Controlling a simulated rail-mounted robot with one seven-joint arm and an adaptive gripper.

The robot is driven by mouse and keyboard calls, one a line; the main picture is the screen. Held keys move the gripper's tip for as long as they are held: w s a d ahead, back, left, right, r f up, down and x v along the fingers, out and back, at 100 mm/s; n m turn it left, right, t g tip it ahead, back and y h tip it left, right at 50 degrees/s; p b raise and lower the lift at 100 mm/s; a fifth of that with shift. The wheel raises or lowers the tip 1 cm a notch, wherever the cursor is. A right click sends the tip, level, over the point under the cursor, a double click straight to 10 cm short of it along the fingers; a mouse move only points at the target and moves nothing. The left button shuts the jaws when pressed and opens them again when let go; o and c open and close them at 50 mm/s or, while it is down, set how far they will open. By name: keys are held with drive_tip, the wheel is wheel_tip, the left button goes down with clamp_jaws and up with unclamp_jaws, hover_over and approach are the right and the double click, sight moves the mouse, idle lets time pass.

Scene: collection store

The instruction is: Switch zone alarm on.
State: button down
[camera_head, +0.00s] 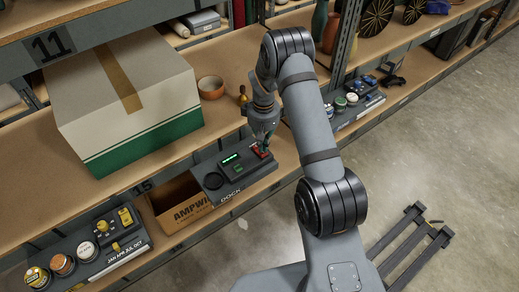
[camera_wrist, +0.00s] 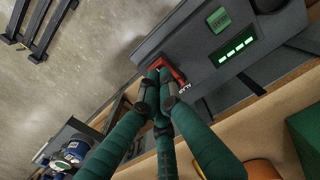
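A dark grey control box (camera_head: 212,180) labelled DOCK sits at the shelf's front edge. It has a lit green display (camera_head: 231,158), which also shows in the wrist view (camera_wrist: 237,52), and a green button (camera_head: 238,170). At its right end is a red switch part (camera_head: 263,154), seen in the wrist view (camera_wrist: 172,71) beside partly hidden lettering that seems to read ALARM. My gripper (camera_wrist: 160,76) has its green fingers drawn together, tips at the red part, seemingly touching it. Nothing shows held between them. The fingertips cover part of the switch, so its position is unclear.
A large cardboard box (camera_head: 125,95) and an orange bowl (camera_head: 211,87) stand behind the control box. An open carton (camera_head: 177,203) is left of it. Other control units (camera_head: 85,250) with knobs line the shelf edge. A dark rack (camera_head: 409,245) lies on the floor.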

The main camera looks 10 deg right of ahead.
drive_tip(key=shift+f+b, duration=0.6)
drive_tip(key=shift+f, duration=0.2)
drive_tip(key=shift+r+p, duration=2.5)
drive_tip(key=shift+r, duration=1.1)
drive_tip(key=shift+f, duration=0.1)
wheel_tip(320, 180, down, 7)
drive_tip(key=b, duration=0.5)
drive_tip(key=shift+f, duration=0.1)
drive_tip(key=shift+r, duration=0.2)
